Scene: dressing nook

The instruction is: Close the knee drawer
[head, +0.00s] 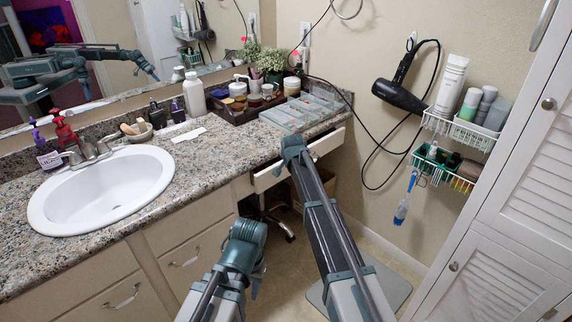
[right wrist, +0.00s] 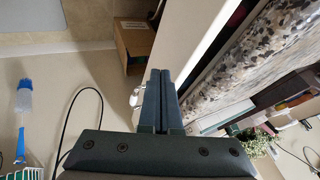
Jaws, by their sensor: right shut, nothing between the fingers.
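The knee drawer (head: 328,142) is under the counter at the right end and stands partly open. Its cream front panel shows on both sides of my right arm. In the right wrist view the drawer front (right wrist: 190,38) runs beside my fingers, with the dark drawer inside behind it. My right gripper (right wrist: 160,76) is shut and empty, its tips close to the front panel; I cannot tell whether they touch. In the head view it is hidden by my arm. My left gripper (head: 256,287) hangs low before the cabinets, mostly hidden behind its wrist.
The granite counter (head: 215,150) carries a sink (head: 100,190), a dark tray and clear organizers (head: 300,112). A cardboard box (right wrist: 135,45) stands on the floor below. A hair dryer (head: 398,95) hangs on the wall with loose cords. A louvered door (head: 520,200) bounds the right.

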